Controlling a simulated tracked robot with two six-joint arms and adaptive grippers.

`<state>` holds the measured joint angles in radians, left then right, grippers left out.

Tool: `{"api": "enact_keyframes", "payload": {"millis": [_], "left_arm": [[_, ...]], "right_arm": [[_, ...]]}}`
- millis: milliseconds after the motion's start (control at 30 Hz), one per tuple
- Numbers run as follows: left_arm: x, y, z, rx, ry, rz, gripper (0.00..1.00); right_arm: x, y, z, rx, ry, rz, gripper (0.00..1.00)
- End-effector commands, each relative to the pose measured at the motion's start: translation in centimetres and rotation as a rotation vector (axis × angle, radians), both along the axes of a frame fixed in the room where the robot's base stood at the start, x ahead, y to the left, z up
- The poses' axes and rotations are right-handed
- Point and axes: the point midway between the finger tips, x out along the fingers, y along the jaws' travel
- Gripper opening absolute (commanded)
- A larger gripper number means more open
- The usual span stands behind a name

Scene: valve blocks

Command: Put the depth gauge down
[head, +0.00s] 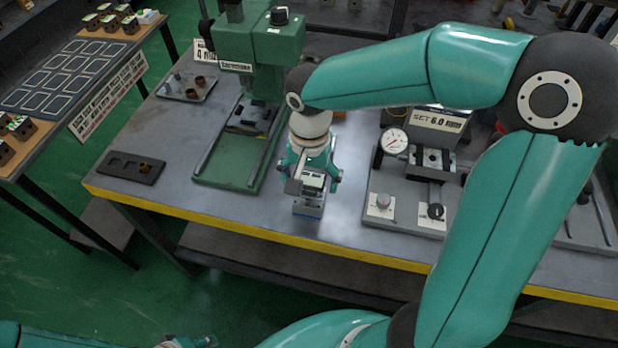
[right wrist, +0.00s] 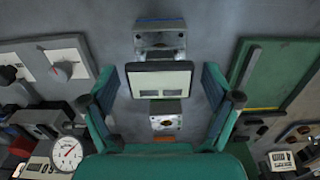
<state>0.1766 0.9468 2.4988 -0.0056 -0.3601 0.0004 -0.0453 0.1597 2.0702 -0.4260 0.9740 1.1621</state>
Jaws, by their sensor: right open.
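The depth gauge (head: 312,180) is a small box with a pale display, low over the grey bench in the middle of the head view. The gauge also shows in the right wrist view (right wrist: 160,80), centred between the fingers. My right gripper (head: 311,175) is open around it, with gaps on both sides. Metal with screw-like spots (right wrist: 160,40) shows beyond and nearer than the display; I cannot tell whether it is the gauge's base or a block under it. My left gripper (head: 190,342) is partly cut off at the bottom edge, away from the bench; its jaws are unclear.
The green press (head: 245,45) stands left of the gauge. Right of it is a setting station with a round dial (head: 394,142) and knobs. A dark tray (head: 130,168) lies at the bench's left end. Bare bench (head: 340,215) lies around the gauge, up to the yellow front edge.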

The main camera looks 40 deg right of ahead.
Motion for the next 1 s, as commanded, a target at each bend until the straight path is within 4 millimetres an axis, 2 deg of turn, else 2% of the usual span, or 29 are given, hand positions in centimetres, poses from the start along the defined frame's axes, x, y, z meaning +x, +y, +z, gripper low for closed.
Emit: {"api": "enact_keyframes", "payload": {"millis": [167, 367, 800, 1000], "left_arm": [[0.0, 0.0, 0.1, 0.0, 0.0, 0.0, 0.4], [0.0, 0.0, 0.8, 0.0, -0.001, 0.0, 0.4], [0.0, 0.0, 1.4, 0.0, 0.0, 0.0, 0.4], [0.0, 0.0, 1.6, 0.0, 0.0, 0.0, 0.4]], "right_arm": [[0.0, 0.0, 0.1, 0.0, 0.0, 0.0, 0.88], [0.1, 0.0, 1.3, 0.0, -0.003, 0.0, 0.88], [0.1, 0.0, 10.0, 0.001, -0.006, 0.001, 0.88], [0.1, 0.0, 12.2, 0.0, -0.001, 0.001, 0.88]]}}
